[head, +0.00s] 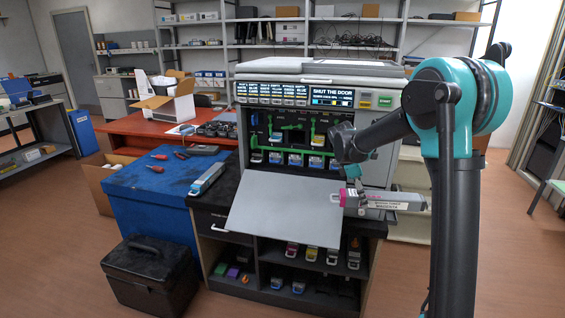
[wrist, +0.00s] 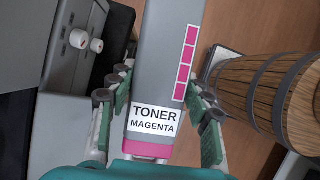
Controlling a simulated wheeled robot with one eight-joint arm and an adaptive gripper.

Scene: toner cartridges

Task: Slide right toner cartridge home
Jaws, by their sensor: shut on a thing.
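My gripper (head: 353,180) is shut on a grey toner cartridge (head: 392,202) and holds it beside the right edge of the printer's lowered front door (head: 285,208). In the wrist view the cartridge (wrist: 168,60) lies between my gripper's fingers (wrist: 160,88); its label reads TONER MAGENTA, with magenta squares and a magenta end. In the head view the cartridge lies roughly sideways, clear of the bay. The printer (head: 244,120) stands open, with several cartridges and green parts inside. Its screen (head: 332,97) reads SHUT THE DOOR. My arm hides part of the bay's right side.
A silver-blue cartridge (head: 207,179) lies on the dark counter left of the door. Shelves below (head: 290,268) hold several more cartridges. A blue-topped bench (head: 150,185) and black case (head: 150,272) stand left. A wooden barrel (wrist: 265,90) shows in the wrist view.

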